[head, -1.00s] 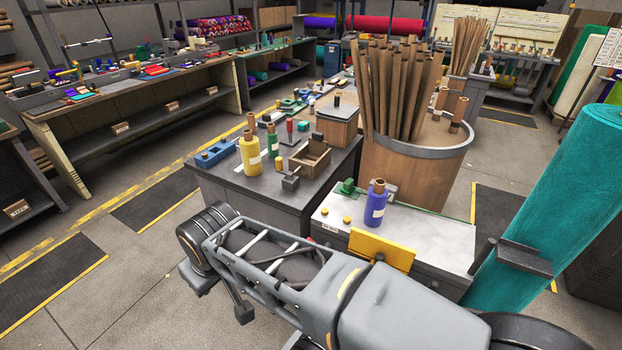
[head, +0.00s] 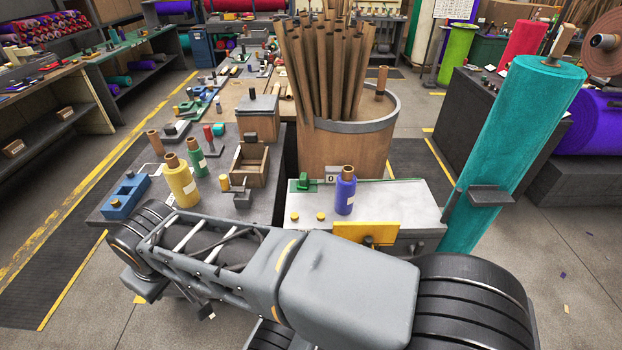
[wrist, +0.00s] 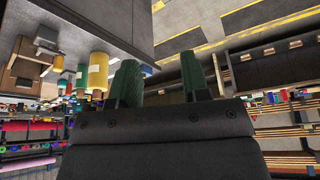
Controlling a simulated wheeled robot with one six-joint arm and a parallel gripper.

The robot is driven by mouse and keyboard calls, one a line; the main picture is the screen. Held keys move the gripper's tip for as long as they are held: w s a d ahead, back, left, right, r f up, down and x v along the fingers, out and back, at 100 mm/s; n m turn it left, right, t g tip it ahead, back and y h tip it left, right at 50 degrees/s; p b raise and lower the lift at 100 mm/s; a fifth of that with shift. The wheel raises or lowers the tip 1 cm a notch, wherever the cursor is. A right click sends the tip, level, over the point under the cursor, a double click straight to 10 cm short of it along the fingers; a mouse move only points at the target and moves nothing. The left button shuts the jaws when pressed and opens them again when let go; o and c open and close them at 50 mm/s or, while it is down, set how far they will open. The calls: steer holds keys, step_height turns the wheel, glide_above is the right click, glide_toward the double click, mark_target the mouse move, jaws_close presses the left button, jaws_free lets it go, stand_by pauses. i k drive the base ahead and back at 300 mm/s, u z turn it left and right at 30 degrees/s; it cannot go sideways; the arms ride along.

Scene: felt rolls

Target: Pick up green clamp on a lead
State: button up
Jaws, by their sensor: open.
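A small green clamp-like object (head: 304,181) sits at the back left of the white-topped bench (head: 405,200) in the head view, left of a purple bottle (head: 345,191). It is small, and I cannot make out a lead on it. My gripper (wrist: 160,82) shows in the wrist view with its two green fingers apart and nothing between them. The clamp is not seen in the wrist view. In the head view my arm lies across the front of the benches, and I cannot make out the fingers there.
A yellow plate (head: 366,233) stands at the white bench's front edge. A drum of cardboard tubes (head: 345,150) stands behind, a teal felt roll (head: 510,150) to the right. The dark bench at left holds a yellow bottle (head: 180,182), a green bottle (head: 196,158) and an open wooden box (head: 245,164).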

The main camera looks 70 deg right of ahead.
mark_target(303, 184)
steer(key=z, duration=0.85)
steer(key=i, duration=0.8)
steer(key=z, duration=0.85)
